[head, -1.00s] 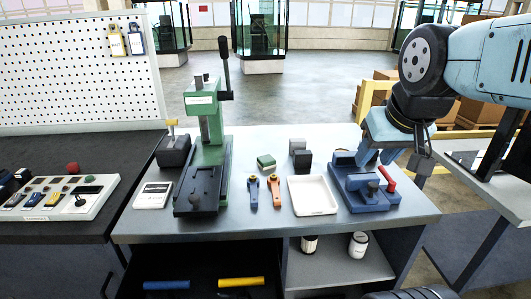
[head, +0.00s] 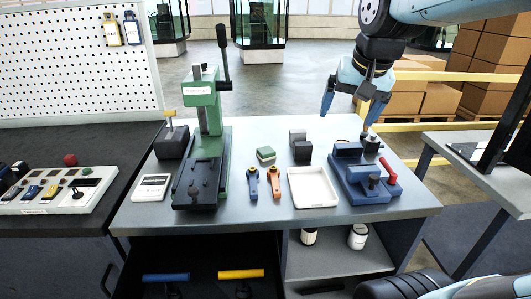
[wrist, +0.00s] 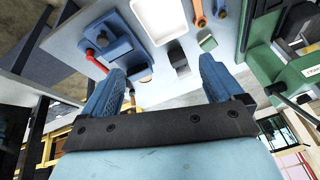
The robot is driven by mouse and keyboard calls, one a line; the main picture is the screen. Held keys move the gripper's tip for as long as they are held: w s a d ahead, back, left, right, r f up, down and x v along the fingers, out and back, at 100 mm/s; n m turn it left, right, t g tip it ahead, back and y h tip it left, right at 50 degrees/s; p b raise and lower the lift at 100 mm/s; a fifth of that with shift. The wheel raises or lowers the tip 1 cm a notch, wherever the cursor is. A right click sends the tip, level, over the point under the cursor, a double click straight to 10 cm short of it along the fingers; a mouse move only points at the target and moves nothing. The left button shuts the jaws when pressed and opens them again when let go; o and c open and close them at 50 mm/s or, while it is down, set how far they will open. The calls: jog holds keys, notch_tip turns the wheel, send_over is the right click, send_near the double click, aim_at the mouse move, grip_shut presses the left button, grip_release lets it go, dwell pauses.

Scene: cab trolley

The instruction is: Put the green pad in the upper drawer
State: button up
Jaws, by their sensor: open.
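The green pad (head: 265,154), a small block with a pale top, lies on the grey worktop behind the orange and blue tools. It also shows in the wrist view (wrist: 207,43). My gripper (head: 347,118) is open and empty, above the back right of the worktop. It is to the right of the pad and well apart from it; its spread fingers also show in the wrist view (wrist: 160,72). Below the worktop's front left is a dark open space (head: 205,255) with a blue-handled and a yellow-handled item; I cannot tell whether it is the upper drawer.
A green press (head: 203,140) stands left of the pad. Dark and grey blocks (head: 301,152) sit just right of it. A white tray (head: 312,187) and blue vise-like fixture (head: 362,180) with a red lever are further right. White containers (head: 357,236) stand on the shelf below.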

jog(key=w+a+m+g, duration=0.1)
jog(key=w+a+m, duration=0.2)
jog(key=w, duration=0.7)
jog(key=m+g, duration=0.3)
jog(key=m, duration=0.4)
send_over(266, 150)
jog(key=f, duration=2.3)
jog(key=shift+w+a+f, duration=0.2)
jog(key=shift+a+f, duration=0.15)
jog(key=shift+f, duration=0.05)
jog(key=shift+d+f, duration=0.2)
jog(key=shift+f, duration=1.1)
jog(key=shift+d+f, duration=0.15)
jog(key=shift+f, duration=1.15)
jog(key=shift+c, duration=0.4)
jog(key=c, duration=1.1)
